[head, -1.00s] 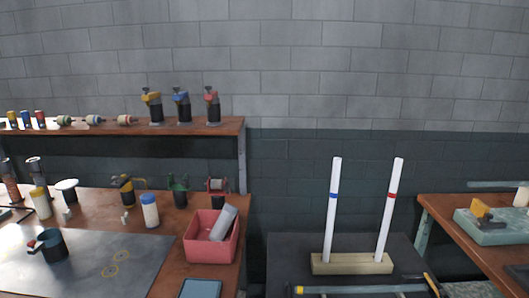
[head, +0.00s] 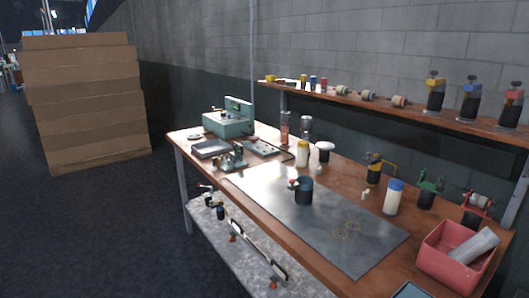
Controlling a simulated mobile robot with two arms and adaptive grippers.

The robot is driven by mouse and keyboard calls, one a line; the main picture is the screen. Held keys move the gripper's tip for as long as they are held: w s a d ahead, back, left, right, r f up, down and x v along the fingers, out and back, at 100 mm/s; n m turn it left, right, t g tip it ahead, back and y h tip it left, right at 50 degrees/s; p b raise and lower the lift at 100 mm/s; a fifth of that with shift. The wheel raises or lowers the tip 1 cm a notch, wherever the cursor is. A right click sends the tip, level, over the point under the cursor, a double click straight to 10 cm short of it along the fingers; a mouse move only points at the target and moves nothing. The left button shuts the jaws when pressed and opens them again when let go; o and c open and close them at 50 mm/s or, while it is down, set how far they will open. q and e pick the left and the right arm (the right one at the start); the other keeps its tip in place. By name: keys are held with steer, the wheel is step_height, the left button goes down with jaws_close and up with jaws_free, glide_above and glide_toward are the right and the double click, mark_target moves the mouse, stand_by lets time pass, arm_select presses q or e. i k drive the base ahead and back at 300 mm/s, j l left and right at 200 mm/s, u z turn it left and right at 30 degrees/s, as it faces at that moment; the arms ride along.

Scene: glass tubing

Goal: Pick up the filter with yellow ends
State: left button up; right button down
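Several small cylinders lie or stand on the wall shelf in the head view. A horizontal cylinder (head: 342,91) with dull yellowish-green ends lies on it; it looks most like the filter with yellow ends, but it is too small to be sure. Two similar horizontal cylinders lie to its right, one with bluish parts (head: 368,96) and one with red parts (head: 399,101). A small upright yellow-capped container (head: 303,80) stands to its left, beside blue-capped and red-capped ones. Neither gripper shows in the view.
The shelf (head: 425,118) runs above a wooden workbench (head: 345,279) with a metal sheet (head: 270,205). Bottles, a dark cup (head: 304,191) and a pink bin (head: 450,262) stand on the bench. Stacked cardboard (head: 85,100) stands at left. Dark floor lies open before the bench.

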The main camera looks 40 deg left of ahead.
mark_target(303, 144)
steer(key=u, duration=0.9)
steer(key=i+j+z, duration=0.15)
steer(key=z, duration=0.25)
steer(key=i+j+z, duration=0.15)
steer(key=z, duration=0.2)
steer(key=i+j+z, duration=0.1)
steer(key=j+z, duration=0.15)
steer(key=z, duration=0.15)
